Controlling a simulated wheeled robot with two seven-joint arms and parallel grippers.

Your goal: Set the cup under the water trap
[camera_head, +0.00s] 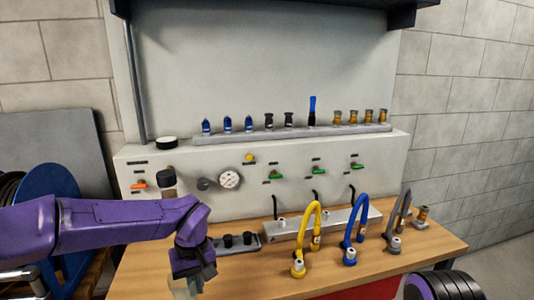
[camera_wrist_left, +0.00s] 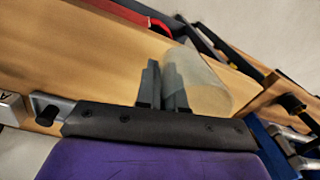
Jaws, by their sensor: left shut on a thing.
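The cup (camera_wrist_left: 205,85) is a pale, see-through cylinder in the left wrist view. It also shows faintly in the head view (camera_head: 184,289), below my left gripper (camera_head: 192,272) at the table's front left. In the left wrist view my left gripper (camera_wrist_left: 163,85) is shut on the cup at its near side, with the cup tilted in that picture. What looks like the water trap is a dark, short cylinder (camera_head: 168,180) on the front of the grey panel, left of the gauge. It is above and behind my left gripper, apart from the cup. My right gripper is not in view.
The wooden table (camera_head: 245,281) has free room at its front. A dark block with black knobs (camera_head: 237,241) sits just right of my left gripper. Yellow (camera_head: 309,230), blue (camera_head: 355,230) and grey (camera_head: 398,225) hoses stand farther right. A blue reel (camera_head: 48,185) is at the left.

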